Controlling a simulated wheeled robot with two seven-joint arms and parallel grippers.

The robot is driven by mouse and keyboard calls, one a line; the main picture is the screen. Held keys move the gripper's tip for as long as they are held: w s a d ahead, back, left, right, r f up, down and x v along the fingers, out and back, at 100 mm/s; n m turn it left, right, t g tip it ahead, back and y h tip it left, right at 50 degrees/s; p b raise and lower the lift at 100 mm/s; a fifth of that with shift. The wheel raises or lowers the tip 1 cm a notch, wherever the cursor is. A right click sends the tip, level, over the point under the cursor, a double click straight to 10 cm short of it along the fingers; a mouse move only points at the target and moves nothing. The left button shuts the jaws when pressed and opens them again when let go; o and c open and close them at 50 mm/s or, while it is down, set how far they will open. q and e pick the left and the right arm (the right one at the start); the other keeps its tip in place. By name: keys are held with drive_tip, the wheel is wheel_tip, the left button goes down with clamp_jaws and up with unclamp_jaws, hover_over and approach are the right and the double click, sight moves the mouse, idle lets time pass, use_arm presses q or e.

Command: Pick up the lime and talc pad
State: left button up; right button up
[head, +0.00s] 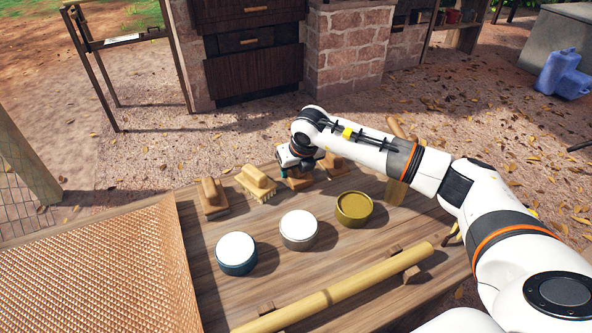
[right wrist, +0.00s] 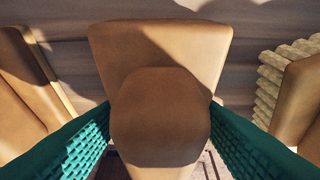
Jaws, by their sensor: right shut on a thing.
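A tan pad (head: 299,183) with a rounded handle is in the back row of the wooden table. It fills the middle of the right wrist view (right wrist: 160,50). My right gripper (head: 296,166) is over it, with its green ribbed fingers on both sides of the handle, shut on it. The pad looks level and at the table surface; I cannot tell whether it is raised. No label shows which pad is the lime and talc one. My left gripper is not in view.
A bristled brush (head: 257,183) and a plain pad (head: 211,198) lie left of the held pad; another pad (head: 334,167) is close on its right. Three round tins, blue (head: 236,255), grey (head: 298,230) and gold (head: 354,209), stand in front. A pole (head: 345,290) lies nearer.

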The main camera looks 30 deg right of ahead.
wheel_tip(320, 180, up, 10)
drive_tip(key=shift+r, duration=0.1)
idle(0.4)
